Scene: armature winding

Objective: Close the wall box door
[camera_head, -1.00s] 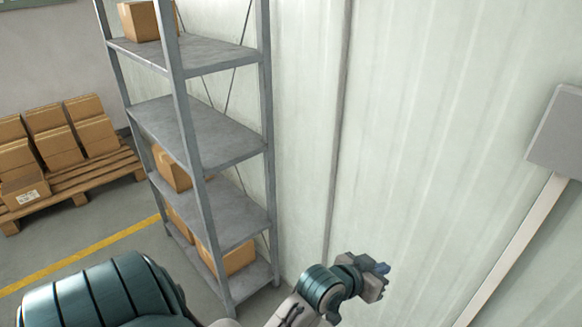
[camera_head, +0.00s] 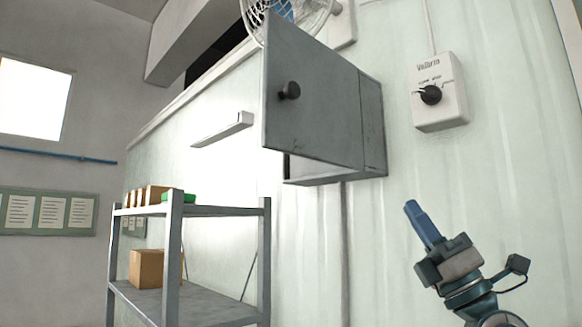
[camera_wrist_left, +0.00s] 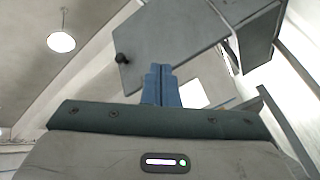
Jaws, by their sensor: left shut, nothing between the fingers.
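The grey wall box (camera_head: 372,130) is mounted high on the pale panelled wall in the head view. Its grey door (camera_head: 318,110) stands open, swung out from the wall, with a dark round knob (camera_head: 289,91) on it. The door (camera_wrist_left: 185,35) and knob (camera_wrist_left: 122,58) also show in the left wrist view, beyond my fingers. My left gripper (camera_head: 413,208) is below and to the right of the box, apart from the door. Its blue fingers (camera_wrist_left: 160,72) are together and empty, pointing up. The box's inside is mostly hidden by the door. My right gripper is not in view.
A white control box with a black dial (camera_head: 440,92) is on the wall right of the wall box. A caged fan (camera_head: 300,15) is above the door. A metal shelf (camera_head: 190,211) with cartons stands below left.

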